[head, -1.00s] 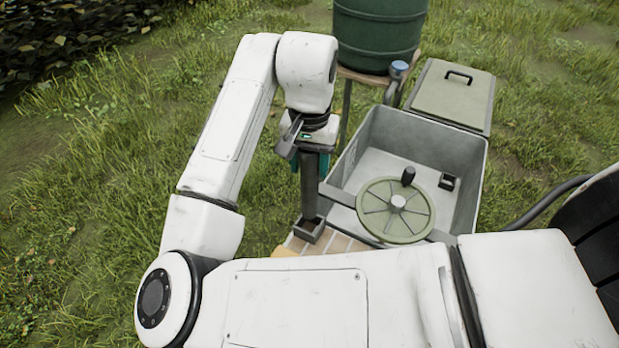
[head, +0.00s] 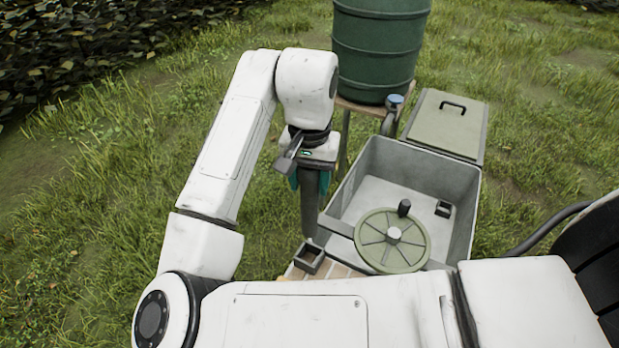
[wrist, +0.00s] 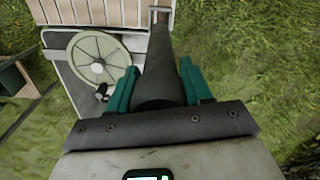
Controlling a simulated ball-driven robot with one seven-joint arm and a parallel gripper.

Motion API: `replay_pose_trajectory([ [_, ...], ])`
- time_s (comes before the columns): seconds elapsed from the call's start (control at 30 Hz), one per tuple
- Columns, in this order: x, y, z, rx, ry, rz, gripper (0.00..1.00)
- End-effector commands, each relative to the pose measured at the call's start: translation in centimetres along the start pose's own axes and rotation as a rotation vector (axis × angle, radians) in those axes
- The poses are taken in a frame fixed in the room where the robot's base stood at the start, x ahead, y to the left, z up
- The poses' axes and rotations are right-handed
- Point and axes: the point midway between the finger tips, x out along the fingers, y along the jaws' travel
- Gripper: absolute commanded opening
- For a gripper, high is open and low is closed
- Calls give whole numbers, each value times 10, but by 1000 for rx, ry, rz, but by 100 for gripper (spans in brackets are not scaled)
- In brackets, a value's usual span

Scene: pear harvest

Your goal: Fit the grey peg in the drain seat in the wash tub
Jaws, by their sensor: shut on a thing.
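The grey peg (head: 311,208) is long and hangs nearly upright in my gripper (head: 310,184). The gripper's teal fingers are shut on its upper part; in the wrist view the peg (wrist: 160,62) runs away between the fingers (wrist: 158,84). Its lower end is just above a small square holder (head: 309,258), whose dark opening looks empty. The wash tub (head: 425,170) is grey and open, to the right of the peg. A small dark square fitting (head: 444,208) on its floor looks like the drain seat. My gripper is outside the tub, left of its wall.
A round olive spoked disc (head: 392,240) on a crossbar covers the tub's near part. A dark upright knob (head: 404,208) stands by it. A lidded box (head: 447,122) adjoins the tub's far side. A green barrel (head: 380,50) stands behind. The tub's far floor is open.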

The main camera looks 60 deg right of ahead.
Motion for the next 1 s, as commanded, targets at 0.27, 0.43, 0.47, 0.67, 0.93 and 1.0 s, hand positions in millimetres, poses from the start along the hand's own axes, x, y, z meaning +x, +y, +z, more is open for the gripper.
replay_pose_trajectory([
  [0.27,-17,0,0,0,0,0,0],
  [0.43,-26,0,0,0,0,0,0],
  [0.47,-27,0,0,0,0,0,0],
  [0.67,-27,0,0,0,0,0,0],
  [0.93,-23,-2,1,-17,1,2,0],
  [1.0,-16,-6,2,-46,0,6,0],
])
